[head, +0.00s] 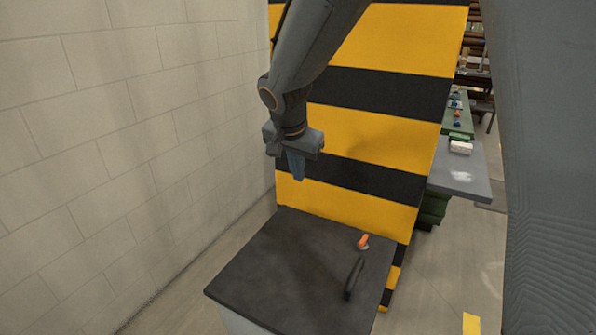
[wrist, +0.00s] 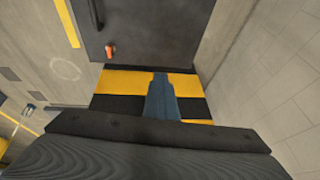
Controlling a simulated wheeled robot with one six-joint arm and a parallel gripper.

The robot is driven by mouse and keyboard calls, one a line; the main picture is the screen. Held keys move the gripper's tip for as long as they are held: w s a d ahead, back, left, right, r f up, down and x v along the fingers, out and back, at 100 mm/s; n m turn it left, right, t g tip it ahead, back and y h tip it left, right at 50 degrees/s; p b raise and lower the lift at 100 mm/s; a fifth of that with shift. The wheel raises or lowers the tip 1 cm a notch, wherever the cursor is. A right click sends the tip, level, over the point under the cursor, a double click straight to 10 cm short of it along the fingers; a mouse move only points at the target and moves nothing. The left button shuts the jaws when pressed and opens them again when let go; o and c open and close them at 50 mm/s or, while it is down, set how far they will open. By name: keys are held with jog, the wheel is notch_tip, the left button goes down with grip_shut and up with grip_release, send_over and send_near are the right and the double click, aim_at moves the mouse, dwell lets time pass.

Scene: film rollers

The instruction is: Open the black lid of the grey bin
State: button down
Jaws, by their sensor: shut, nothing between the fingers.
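The black lid (head: 290,275) lies flat and closed on top of the grey bin (head: 236,322). The lid also shows at the top of the wrist view (wrist: 150,32). A black bar handle (head: 354,278) stands on the lid near its right edge. A small orange part (head: 363,241) sits on the lid just behind the handle, and it shows in the wrist view too (wrist: 110,49). My gripper (head: 297,178) points down above the lid's back edge, apart from it. Its bluish fingers (wrist: 160,80) are shut with nothing between them. Most of the bin's body is out of view.
A yellow and black striped pillar (head: 365,135) stands directly behind the bin and my gripper. A pale block wall (head: 120,130) runs along the left, with a strip of bare floor beside it. A grey table (head: 470,178) stands behind at the right.

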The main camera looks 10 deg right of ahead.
dwell(0.3)
jog(key=c, duration=1.7)
grip_release()
jog(key=shift+r, duration=0.1)
jog(key=shift+b+v, duration=0.95)
jog(key=shift+v, duration=2.85)
